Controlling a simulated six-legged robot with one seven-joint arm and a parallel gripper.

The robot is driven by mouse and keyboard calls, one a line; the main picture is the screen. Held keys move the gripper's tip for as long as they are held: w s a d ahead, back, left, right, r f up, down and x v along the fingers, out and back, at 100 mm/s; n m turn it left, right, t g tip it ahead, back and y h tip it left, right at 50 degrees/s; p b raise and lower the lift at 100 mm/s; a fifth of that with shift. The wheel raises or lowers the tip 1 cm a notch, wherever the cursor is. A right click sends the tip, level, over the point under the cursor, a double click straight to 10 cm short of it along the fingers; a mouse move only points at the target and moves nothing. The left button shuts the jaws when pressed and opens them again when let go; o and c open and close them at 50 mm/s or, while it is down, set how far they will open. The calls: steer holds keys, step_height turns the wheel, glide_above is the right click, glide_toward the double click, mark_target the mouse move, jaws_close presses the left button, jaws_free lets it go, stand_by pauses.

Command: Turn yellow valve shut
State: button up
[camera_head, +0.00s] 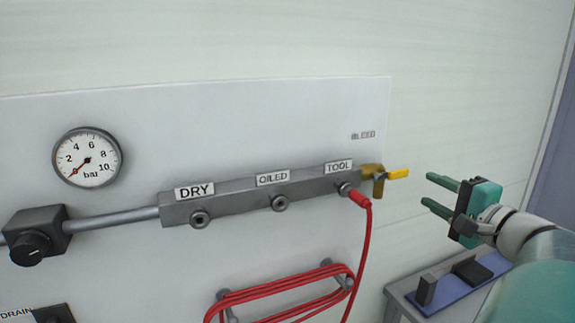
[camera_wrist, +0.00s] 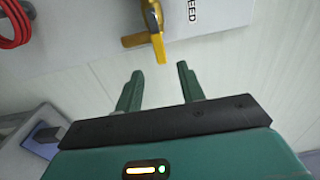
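The yellow valve (camera_head: 397,174) sits at the right end of the grey manifold bar, under the BLEED label. Its yellow handle points right, away from the brass body (camera_head: 376,180). In the wrist view the yellow handle (camera_wrist: 158,46) lies ahead of the fingertips, near the middle between them, with the brass body to its left. My gripper (camera_head: 434,190) is to the right of the valve in the head view, with its two green fingers apart and pointing at the handle. My gripper (camera_wrist: 159,70) is empty and a gap shows between it and the handle.
The manifold (camera_head: 240,200) has ports marked DRY, OILED and TOOL. A red hose (camera_head: 367,230) hangs from TOOL to a coil (camera_head: 280,290) below. A gauge (camera_head: 87,158) and black knob (camera_head: 31,248) are left. A bench with a blue mat (camera_head: 450,291) stands at lower right.

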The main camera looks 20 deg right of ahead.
mark_target(400, 175)
steer(key=w, duration=1.2)
steer(key=shift+a, duration=0.15)
jaws_close()
